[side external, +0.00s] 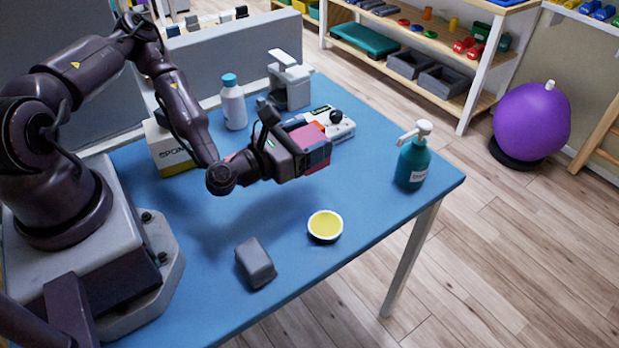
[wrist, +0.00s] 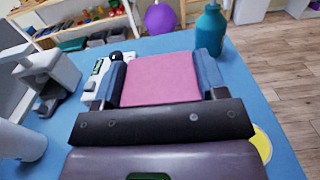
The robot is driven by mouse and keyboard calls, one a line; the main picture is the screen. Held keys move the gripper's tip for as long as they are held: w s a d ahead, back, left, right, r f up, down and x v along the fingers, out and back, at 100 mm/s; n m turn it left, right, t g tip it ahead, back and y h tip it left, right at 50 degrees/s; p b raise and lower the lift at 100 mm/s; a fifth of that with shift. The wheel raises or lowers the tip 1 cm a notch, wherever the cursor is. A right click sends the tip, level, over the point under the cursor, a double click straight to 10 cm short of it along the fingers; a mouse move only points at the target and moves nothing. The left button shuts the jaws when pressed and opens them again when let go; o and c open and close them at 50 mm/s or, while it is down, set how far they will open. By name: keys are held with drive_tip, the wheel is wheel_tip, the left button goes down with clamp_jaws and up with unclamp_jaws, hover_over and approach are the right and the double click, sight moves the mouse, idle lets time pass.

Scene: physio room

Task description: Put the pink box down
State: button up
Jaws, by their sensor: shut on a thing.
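The pink box (wrist: 160,79) is between the two fingers of my gripper (wrist: 161,82) in the wrist view, and its broad pink face shows. In the side view the pink box (side external: 318,157) sits at the end of my gripper (side external: 312,147), which is shut on it. The box appears held above the blue table (side external: 205,285), with a soft shadow on the table below the arm. The fingers cover its sides, and its underside is hidden.
A white device (side external: 341,127) lies behind the gripper. A teal pump bottle (side external: 412,165) stands right. A yellow-topped bowl (side external: 325,226) and a grey block (side external: 256,263) are in front. A white bottle (side external: 233,104), a grey dispenser (side external: 290,82) and a carton (side external: 168,150) stand behind. Bare table lies between gripper and bowl.

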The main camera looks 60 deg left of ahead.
drive_tip(key=f, duration=0.7)
drive_tip(key=shift+a+f, duration=0.2)
drive_tip(key=o, duration=0.9)
drive_tip(key=shift+f, duration=0.15)
drive_tip(key=shift+o, duration=0.2)
